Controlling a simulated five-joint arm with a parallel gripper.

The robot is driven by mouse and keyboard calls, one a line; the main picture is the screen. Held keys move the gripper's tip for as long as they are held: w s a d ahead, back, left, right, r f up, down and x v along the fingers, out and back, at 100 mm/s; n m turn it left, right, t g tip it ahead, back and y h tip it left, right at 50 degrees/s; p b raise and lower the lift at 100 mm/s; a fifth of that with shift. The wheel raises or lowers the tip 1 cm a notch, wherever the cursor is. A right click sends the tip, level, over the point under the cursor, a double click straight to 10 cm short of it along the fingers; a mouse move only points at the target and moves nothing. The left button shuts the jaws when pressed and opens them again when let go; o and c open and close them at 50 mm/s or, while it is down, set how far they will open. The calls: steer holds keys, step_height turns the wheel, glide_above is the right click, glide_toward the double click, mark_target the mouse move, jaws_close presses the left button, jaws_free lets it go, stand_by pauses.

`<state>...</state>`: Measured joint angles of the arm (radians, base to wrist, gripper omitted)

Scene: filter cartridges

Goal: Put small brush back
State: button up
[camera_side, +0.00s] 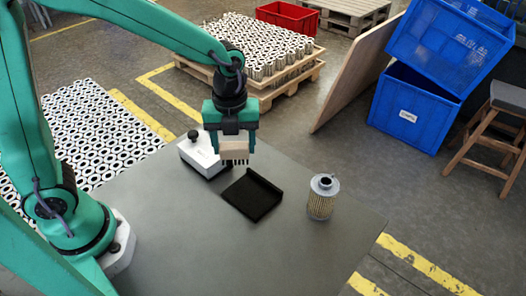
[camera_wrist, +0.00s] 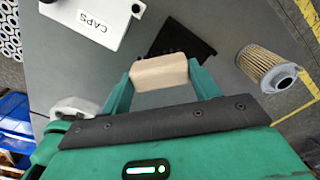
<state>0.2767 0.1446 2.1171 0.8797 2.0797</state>
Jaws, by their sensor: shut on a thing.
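The small brush (camera_side: 235,151) has a pale wooden block with dark bristles pointing down. My gripper (camera_side: 232,140) is shut on the block and holds the brush above the table, near the white box. A black tray (camera_side: 253,194) with a raised edge lies on the table below and to the right of the brush. In the wrist view the brush and gripper partly cover the tray (camera_wrist: 180,42).
A white box (camera_side: 199,155) with a black knob stands beside the tray; its label reads CAPS in the wrist view (camera_wrist: 98,22). A filter cartridge (camera_side: 322,197) stands upright right of the tray. The front of the grey table (camera_side: 240,262) is clear.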

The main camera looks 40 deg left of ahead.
steer(key=shift+s+d, duration=0.15)
steer(key=shift+d, duration=0.45)
steer(key=s+d+r+m, duration=0.1)
steer(key=s+d+m, duration=0.3)
steer(key=s+d, duration=0.3)
steer(key=s+d+m, duration=0.5)
steer(key=s+d, duration=0.3)
steer(key=d, duration=0.5)
steer(key=shift+s+r, duration=0.25)
steer(key=shift+r, duration=0.1)
steer(key=shift+w+a+f, duration=0.5)
steer(key=shift+w+f, duration=1.35)
steer(key=shift+w, duration=0.05)
steer(key=shift+w+a+f, duration=0.55)
steer(key=shift+w+f, duration=1.3)
steer(key=shift+w+a+f, duration=0.5)
steer(key=shift+w+f, duration=1.35)
steer(key=shift+w, duration=0.05)
steer(key=shift+f, duration=0.1)
